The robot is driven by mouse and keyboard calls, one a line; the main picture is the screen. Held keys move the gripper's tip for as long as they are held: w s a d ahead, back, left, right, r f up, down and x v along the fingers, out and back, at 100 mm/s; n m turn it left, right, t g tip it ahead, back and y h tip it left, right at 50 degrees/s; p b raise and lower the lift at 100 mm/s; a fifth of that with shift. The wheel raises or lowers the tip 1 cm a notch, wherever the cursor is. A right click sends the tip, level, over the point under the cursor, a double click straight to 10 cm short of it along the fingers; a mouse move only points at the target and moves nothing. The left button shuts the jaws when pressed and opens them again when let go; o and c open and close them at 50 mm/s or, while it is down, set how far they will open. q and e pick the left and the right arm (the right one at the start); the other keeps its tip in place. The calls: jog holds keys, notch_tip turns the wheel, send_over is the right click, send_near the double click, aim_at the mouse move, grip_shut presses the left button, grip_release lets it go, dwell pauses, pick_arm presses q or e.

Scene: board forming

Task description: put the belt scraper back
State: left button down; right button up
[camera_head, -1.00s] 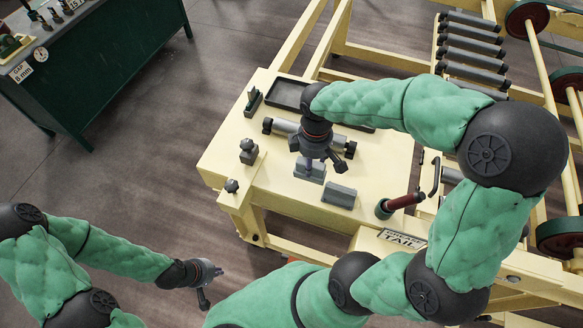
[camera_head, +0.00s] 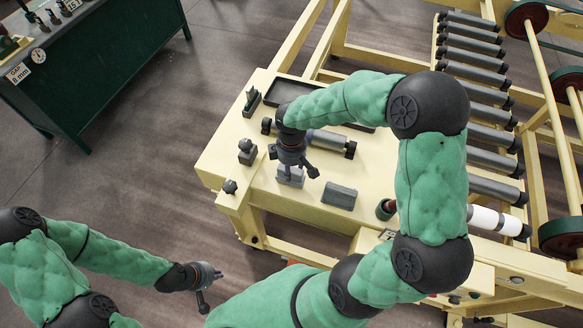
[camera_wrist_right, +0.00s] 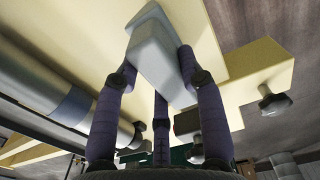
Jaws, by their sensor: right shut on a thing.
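A pale grey block (camera_head: 290,179), apparently the belt scraper, is between the fingertips of my right gripper (camera_head: 292,166). In the right wrist view the block (camera_wrist_right: 152,47) sits tilted between the fingers of the gripper (camera_wrist_right: 157,80), which is shut on it. It is over the cream tabletop (camera_head: 320,222); I cannot tell whether it touches the top. My left gripper (camera_head: 208,285) is open and empty, low at the left over the floor, apart from the table.
A dark grey block (camera_head: 339,195) stands right of the held block. A grey roller (camera_head: 328,141) lies behind it, with a dark tray (camera_head: 285,93) farther back. Clamps with knobs (camera_head: 247,152) line the left edge. Several conveyor rollers (camera_head: 490,135) are at the right.

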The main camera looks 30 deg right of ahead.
jog(key=shift+f, duration=0.1)
jog(key=o, duration=1)
jog(key=shift+r, duration=0.35)
notch_tip(320, 180, up, 12)
jog(key=p, duration=0.1)
jog(key=shift+f+p, duration=0.15)
jog(key=shift+p, duration=0.25)
